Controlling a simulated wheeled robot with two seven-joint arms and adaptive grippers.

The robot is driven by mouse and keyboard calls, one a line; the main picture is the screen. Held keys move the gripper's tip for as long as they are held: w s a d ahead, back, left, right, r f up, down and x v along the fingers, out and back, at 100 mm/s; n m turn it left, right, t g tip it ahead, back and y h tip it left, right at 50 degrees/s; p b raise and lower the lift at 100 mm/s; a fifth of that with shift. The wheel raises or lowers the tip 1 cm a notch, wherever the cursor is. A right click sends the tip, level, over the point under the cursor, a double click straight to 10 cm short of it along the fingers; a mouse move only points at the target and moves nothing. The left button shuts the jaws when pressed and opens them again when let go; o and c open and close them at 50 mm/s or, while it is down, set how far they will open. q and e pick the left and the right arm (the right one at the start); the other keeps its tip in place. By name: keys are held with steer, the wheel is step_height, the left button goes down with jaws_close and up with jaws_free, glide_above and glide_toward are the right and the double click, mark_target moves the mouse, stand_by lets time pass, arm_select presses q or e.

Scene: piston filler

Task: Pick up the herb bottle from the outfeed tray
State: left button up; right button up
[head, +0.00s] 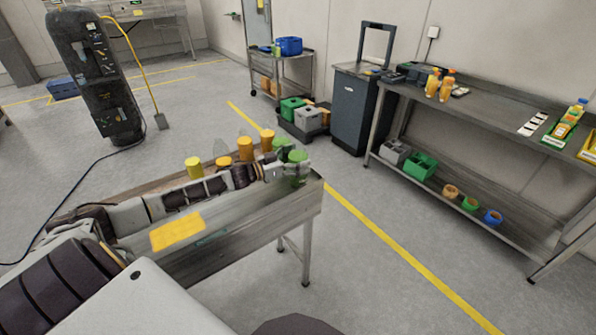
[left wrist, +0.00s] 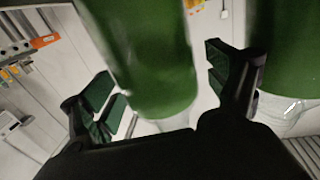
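Two green-capped bottles, which look like the herb kind, stand at the right end of the metal outfeed tray (head: 265,215). The nearer green-capped bottle (head: 298,156) is partly hidden by my left gripper (head: 286,172); the other green-capped bottle (head: 281,143) is just behind it. In the left wrist view, one large green cap (left wrist: 145,60) shows between the spread fingers of the left gripper (left wrist: 165,95). A gap shows beside the right finger, and I see no grip. The second green cap (left wrist: 297,45) is outside that finger. My right gripper is not in view.
Orange-capped bottles (head: 246,148) and a yellow-capped bottle (head: 194,167) stand along the tray beyond my left arm. A yellow label (head: 177,232) is on the tray's near side. A shelf bench (head: 500,120) stands right, with open floor between.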

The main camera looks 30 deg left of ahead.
mark_target(298, 141)
arm_select(q)
jaws_close()
steer(key=shift+r, duration=0.1)
stand_by(0.3)
steer(key=shift+r+p, duration=0.3)
steer(key=shift+r, duration=4.7)
